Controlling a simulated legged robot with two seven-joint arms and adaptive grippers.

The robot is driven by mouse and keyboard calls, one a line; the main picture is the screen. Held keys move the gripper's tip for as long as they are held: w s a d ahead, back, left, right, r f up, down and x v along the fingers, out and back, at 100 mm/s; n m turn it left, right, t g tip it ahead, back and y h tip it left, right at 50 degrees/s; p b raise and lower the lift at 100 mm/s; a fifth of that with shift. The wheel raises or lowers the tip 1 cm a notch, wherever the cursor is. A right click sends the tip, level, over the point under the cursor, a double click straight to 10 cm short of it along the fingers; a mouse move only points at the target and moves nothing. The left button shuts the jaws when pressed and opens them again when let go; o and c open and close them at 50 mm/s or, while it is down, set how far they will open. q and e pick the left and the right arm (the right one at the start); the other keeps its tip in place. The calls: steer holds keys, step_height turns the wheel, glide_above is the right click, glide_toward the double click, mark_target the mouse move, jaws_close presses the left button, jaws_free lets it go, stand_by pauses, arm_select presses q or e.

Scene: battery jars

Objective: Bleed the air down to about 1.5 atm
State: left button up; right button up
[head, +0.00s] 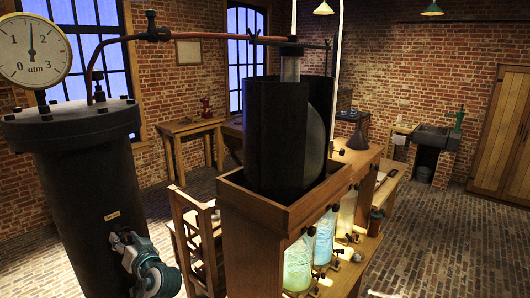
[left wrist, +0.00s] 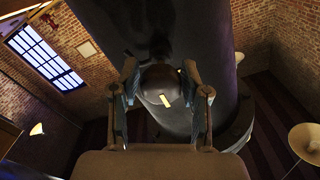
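The round white gauge (head: 35,50) at the top left of the head view has its needle straight up, about midway between 1 and 2 atm. It stands by the lidded black tank (head: 85,175). My left gripper (head: 122,240) is at the tank's lower front, below a small brass plate (head: 112,215). In the left wrist view my left gripper (left wrist: 160,80) has its fingers drawn in on both sides of a round dark knob (left wrist: 155,88) with a tilted yellow mark. The fingertips appear to touch the knob. My right gripper is in neither view.
A reddish hose (head: 100,48) rises from the tank lid. Brick floor is open at far right.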

arm_select(q)
steer(key=shift+o, duration=1.4)
steer(key=shift+d, duration=0.2)
steer(key=shift+v, duration=2.35)
steer(key=shift+s, duration=0.1)
